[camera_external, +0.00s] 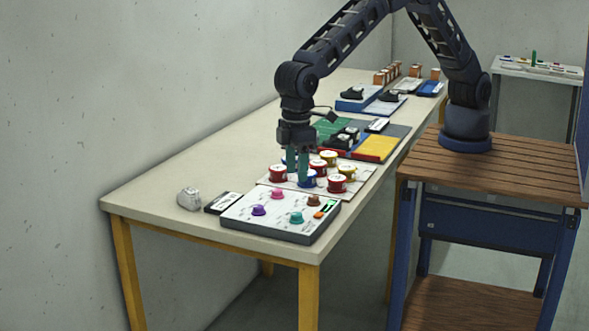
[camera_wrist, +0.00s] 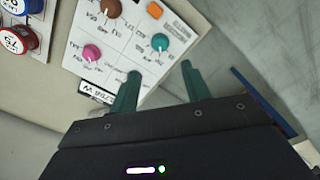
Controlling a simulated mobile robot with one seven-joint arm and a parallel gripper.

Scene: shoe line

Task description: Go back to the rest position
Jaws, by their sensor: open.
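My gripper (camera_external: 297,173) hangs fingers down from my arm over the near part of the long table, overlapping the round tins in the external view. Its two green fingers are apart with nothing between them; they also show in the wrist view (camera_wrist: 160,70). Red, blue and yellow-rimmed tins, such as a blue one (camera_external: 308,180) and a red one (camera_external: 337,184), stand on a pale sheet. The wrist view shows a red tin (camera_wrist: 18,38) at the upper left, clear of the fingers. The gap between fingertips and tins cannot be told.
A white panel (camera_external: 250,222) with purple, pink, teal and brown knobs lies at the table's near end; it also shows ahead of the fingers (camera_wrist: 88,34). A small grey object (camera_external: 189,198) lies left. Dark shoes, a yellow board (camera_external: 376,148) and trays stand farther back.

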